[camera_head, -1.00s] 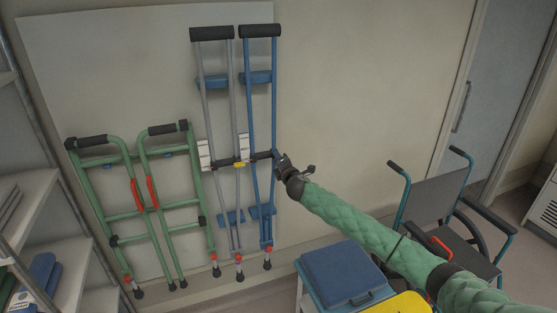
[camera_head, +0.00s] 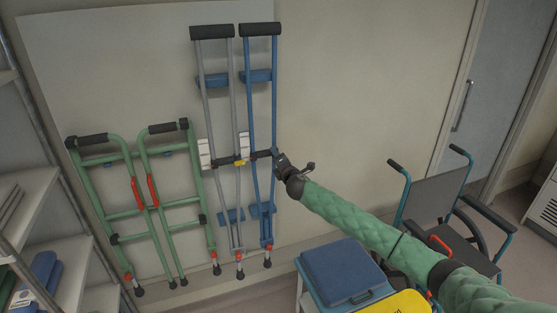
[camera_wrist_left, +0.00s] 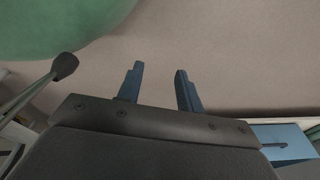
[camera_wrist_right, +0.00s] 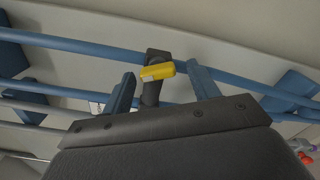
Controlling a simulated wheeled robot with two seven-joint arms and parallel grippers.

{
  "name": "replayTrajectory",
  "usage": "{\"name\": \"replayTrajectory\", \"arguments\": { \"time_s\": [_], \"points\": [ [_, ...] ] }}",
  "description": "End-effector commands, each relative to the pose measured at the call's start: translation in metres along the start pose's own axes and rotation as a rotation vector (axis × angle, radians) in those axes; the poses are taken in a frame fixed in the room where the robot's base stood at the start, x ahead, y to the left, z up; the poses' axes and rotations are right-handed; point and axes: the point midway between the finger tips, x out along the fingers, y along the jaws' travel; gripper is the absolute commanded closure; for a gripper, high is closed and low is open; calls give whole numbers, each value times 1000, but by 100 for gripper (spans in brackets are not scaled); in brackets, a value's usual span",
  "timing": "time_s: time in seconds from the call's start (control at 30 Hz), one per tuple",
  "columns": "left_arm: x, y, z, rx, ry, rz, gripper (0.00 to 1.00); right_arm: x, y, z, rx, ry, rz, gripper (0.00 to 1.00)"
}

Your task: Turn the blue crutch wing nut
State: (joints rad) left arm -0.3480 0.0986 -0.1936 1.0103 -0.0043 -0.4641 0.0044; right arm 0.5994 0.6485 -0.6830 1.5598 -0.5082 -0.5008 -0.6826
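The blue crutch (camera_head: 274,110) stands upright against the wall panel. Its yellow wing nut (camera_wrist_right: 157,71) sits on a dark clamp (camera_wrist_right: 151,95) in the right wrist view, lying roughly crosswise between my right fingers. My right gripper (camera_wrist_right: 160,78) is open, one finger on each side of the nut, with a small gap showing on both sides. In the head view my right gripper (camera_head: 277,156) is at the crutch's mid-height and hides this nut. My left gripper (camera_wrist_left: 158,82) is open and empty in the left wrist view, and is out of the head view.
A grey crutch (camera_head: 207,105) with a yellow part (camera_head: 241,162) stands left of the blue one. A green walking frame (camera_head: 125,190) leans further left. A blue box (camera_head: 342,272) on a cart and a wheelchair (camera_head: 437,200) stand below and right of my right arm.

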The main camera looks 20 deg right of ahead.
Motion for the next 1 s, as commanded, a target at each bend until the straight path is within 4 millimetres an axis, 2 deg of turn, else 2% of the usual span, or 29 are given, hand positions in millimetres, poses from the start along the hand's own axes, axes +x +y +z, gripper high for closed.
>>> {"name": "replayTrajectory", "arguments": {
  "time_s": [0.1, 0.27, 0.33, 0.43, 0.7, 1.0],
  "points": [
    [0, -7, -6, 1, 6, -6, 64, 0, 0, 1, 0, -1, 0, 40],
    [3, -5, -18, -1, 14, -4, 64, -4, -1, 1, -1, -1, 0, 40],
    [4, -2, -22, -3, 12, -2, 64, -10, -2, 0, -1, -1, 0, 40],
    [-4, 17, -29, -8, 16, 15, 64, -24, -3, -1, -1, 0, 1, 40],
    [-23, 20, -50, -16, -2, 20, 64, -60, -2, -1, 0, 0, 1, 40],
    [-36, 22, -61, -21, -12, 24, 64, -77, 0, 0, -1, 0, 1, 40]
  ]
}}
